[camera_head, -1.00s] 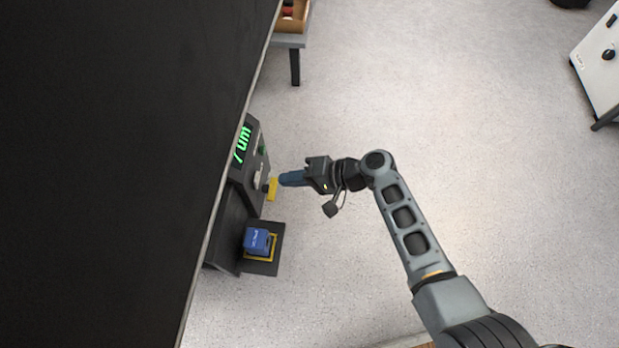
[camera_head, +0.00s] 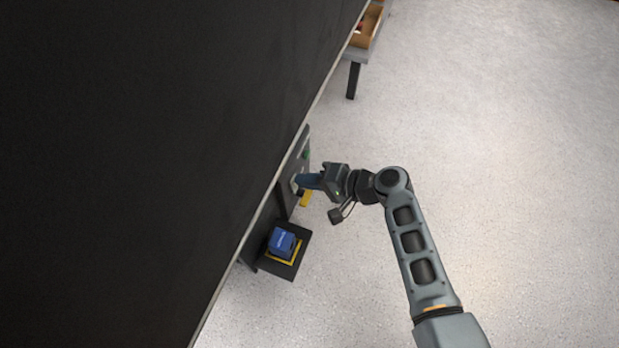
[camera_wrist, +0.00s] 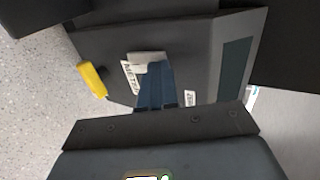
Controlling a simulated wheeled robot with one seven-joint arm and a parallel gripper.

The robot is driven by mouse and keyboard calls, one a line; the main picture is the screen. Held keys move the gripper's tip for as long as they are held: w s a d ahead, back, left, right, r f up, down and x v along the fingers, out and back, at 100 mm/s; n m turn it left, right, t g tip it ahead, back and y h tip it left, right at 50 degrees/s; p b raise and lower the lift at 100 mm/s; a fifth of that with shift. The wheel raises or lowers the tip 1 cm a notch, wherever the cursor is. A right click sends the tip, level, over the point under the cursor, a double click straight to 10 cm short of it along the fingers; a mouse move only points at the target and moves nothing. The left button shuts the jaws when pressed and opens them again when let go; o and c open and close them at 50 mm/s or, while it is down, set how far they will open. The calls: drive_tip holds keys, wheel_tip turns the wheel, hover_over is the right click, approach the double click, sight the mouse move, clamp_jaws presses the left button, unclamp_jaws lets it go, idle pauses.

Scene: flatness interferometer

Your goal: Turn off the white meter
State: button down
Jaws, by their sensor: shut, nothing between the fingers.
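The meter is a dark grey unit (camera_head: 303,162) at the edge of the large black panel. In the wrist view its face (camera_wrist: 195,65) carries a white part with a label partly reading "METER" (camera_wrist: 131,75). A dark teal display (camera_wrist: 236,68) on the right shows no digits. My gripper (camera_head: 300,181) is shut and empty, its blue fingers pointing left at the meter's face. In the wrist view the fingertips (camera_wrist: 155,66) overlap the white part and hide some of it. I cannot tell whether they press it.
A yellow tab (camera_wrist: 92,79) sticks out beside the meter face. Below the meter, a blue block (camera_head: 282,243) sits on a black platform (camera_head: 291,271) with a yellow outline. The large black panel (camera_head: 150,130) fills the left.

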drive_tip(key=shift+r+p, duration=0.7)
drive_tip(key=shift+d, duration=0.1)
